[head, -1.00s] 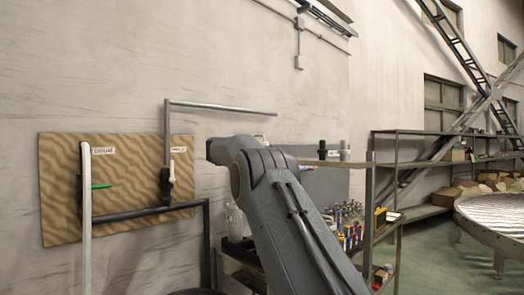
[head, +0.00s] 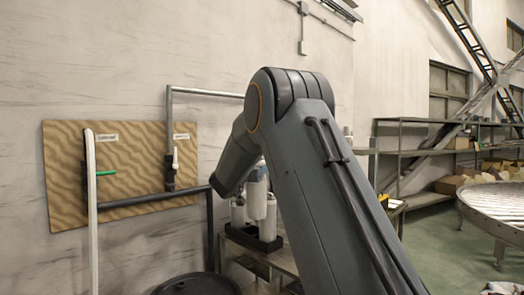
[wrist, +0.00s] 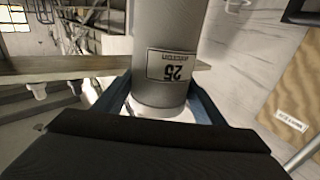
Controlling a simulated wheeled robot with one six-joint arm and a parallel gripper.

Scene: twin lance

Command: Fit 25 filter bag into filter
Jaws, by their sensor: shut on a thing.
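A grey cylinder with a white label reading 25, the 25 filter bag (wrist: 165,40), fills the middle of the wrist view; its label is upside down there. My gripper (wrist: 160,103) is shut on it, with one blue-grey finger on each side of its near end. The far end of the bag runs out of the frame. In the head view my arm reaches forward and bends down. White cylinders (head: 269,218) show beside and below its end, and I cannot tell which of them is held. I cannot make out the filter for certain.
A black tray (head: 252,241) holding white cylinders stands on a bench near the wall. A sand-coloured board (head: 130,160) with pipes and valves hangs at the left. A dark round drum top (head: 195,284) is at the bottom. Shelves (head: 440,150) and a round table (head: 500,205) stand right.

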